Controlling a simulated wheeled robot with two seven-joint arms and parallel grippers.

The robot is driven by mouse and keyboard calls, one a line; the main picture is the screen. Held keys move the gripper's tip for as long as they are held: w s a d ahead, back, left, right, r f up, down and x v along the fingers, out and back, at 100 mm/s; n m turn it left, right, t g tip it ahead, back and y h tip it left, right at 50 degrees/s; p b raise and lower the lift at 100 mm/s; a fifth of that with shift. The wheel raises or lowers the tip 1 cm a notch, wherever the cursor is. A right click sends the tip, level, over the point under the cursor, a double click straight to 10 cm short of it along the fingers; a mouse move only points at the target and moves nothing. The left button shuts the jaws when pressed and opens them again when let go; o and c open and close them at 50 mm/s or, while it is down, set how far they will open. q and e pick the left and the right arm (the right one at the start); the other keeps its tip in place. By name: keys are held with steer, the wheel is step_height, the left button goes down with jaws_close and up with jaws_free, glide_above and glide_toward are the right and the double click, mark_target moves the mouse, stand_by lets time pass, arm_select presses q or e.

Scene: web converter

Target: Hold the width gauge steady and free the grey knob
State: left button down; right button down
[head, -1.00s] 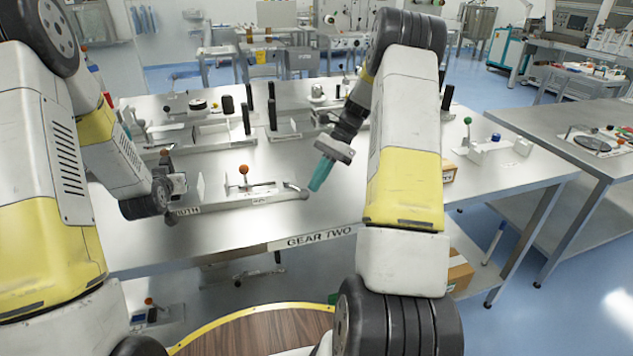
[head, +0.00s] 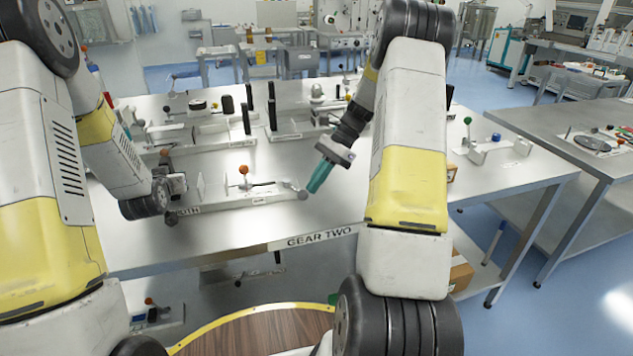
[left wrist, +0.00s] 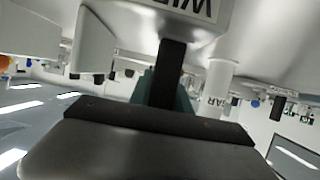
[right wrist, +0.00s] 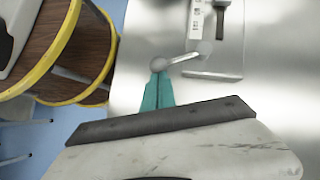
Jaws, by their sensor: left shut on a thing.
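The width gauge (head: 235,199) is a pale metal fixture on the near part of the bench, with an orange ball (head: 243,170) on a post. Its grey knob (head: 303,195) is at the right end of a short lever; it also shows in the right wrist view (right wrist: 158,65). My left gripper (head: 178,186) is shut on the gauge's left end; the left wrist view shows a dark upright bar (left wrist: 167,75) at its fingers, under the label. My right gripper (head: 312,187) has its teal fingers together, tips right beside the grey knob. Whether they touch it is unclear.
The bench (head: 330,215) is bare to the right of the gauge. Several other fixtures with black posts (head: 246,118) stand behind it. A second fixture with green and blue knobs (head: 495,147) is at the right end. A round wood-topped surface (right wrist: 75,45) lies left in the right wrist view.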

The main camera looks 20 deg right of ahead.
arm_select(q)
steer(key=shift+s+a+f, duration=0.1)
steer(key=shift+s+f, duration=0.25)
steer(key=shift+f, duration=0.3)
arm_select(e)
steer(key=s+a+m+t, duration=0.2)
steer(key=m, duration=0.1)
steer(key=shift+a+y, duration=0.1)
steer(key=shift+y, duration=0.2)
steer(key=a+m+t, duration=0.1)
steer(key=m, duration=0.1)
steer(key=s+a+m+t, duration=0.1)
steer(key=a+m+t, duration=0.1)
steer(key=shift+s+a+f+m, duration=0.1)
steer(key=shift+m, duration=0.3)
steer(key=shift+a, duration=1.4)
steer(key=d, duration=0.1)
steer(key=s+d, duration=0.1)
steer(key=s+d+r, duration=0.1)
steer(key=d, duration=0.1)
steer(key=shift+s, duration=0.25)
steer(key=s+a+v, duration=0.1)
steer(key=v, duration=0.8)
steer(key=shift+s+r+h, duration=0.3)
steer(key=shift+r+h, duration=0.1)
steer(key=shift+r, duration=0.1)
arm_select(q)
steer(key=shift+w+r, duration=0.1)
steer(key=shift+r, duration=0.2)
